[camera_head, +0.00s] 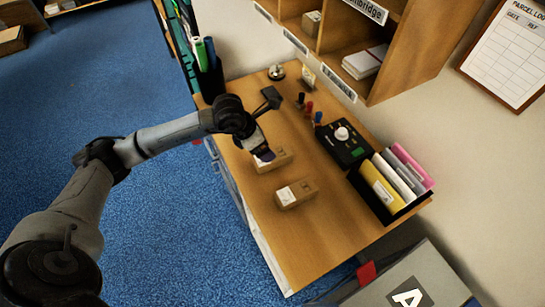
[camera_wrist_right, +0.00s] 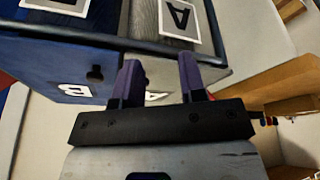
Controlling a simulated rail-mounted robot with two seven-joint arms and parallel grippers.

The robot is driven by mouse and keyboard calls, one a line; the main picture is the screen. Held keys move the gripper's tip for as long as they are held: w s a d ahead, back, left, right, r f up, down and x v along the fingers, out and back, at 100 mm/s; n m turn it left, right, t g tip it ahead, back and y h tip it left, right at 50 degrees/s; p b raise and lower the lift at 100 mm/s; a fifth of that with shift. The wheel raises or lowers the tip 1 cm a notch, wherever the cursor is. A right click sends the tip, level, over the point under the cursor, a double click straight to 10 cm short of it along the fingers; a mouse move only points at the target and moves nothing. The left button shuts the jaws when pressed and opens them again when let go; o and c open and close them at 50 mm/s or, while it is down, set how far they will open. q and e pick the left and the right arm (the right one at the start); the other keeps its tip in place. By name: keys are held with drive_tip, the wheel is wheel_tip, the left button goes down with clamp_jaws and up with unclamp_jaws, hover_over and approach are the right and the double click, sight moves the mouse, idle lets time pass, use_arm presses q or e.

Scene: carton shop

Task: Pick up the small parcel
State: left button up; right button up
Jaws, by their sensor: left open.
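Two brown cardboard parcels with white labels lie on the wooden desk (camera_head: 262,215) in the head view. The farther parcel (camera_head: 283,158) looks slightly smaller and is partly hidden by my left gripper (camera_head: 264,154). The nearer parcel (camera_head: 297,195) lies in the open.
A black device with a white knob (camera_head: 342,133) and a black file holder (camera_head: 398,211) stand along the desk's right side. Stamps (camera_head: 309,108) stand behind. Wooden pigeonholes (camera_head: 345,45) hang above. A grey bin marked A (camera_head: 420,280) is at lower right; bins (camera_wrist_right: 60,65) show in the wrist view.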

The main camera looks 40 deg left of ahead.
use_arm(q)
drive_tip(key=shift+y, duration=0.5)
drive_tip(key=w+f, duration=0.1)
drive_tip(key=f, duration=0.1)
drive_tip(key=w+f, duration=0.1)
drive_tip(key=f, duration=0.2)
drive_tip(key=w+f+p, duration=0.1)
drive_tip(key=f, duration=0.2)
drive_tip(key=shift+a, duration=0.4)
drive_tip(key=p+x, duration=0.1)
drive_tip(key=x, duration=0.3)
drive_tip(key=shift+f, duration=0.25)
drive_tip(key=shift+w+f, duration=0.15)
drive_tip(key=shift+f, duration=0.15)
drive_tip(key=shift+c, duration=0.4)
drive_tip(key=c, duration=1)
drive_tip(key=shift+r, duration=0.15)
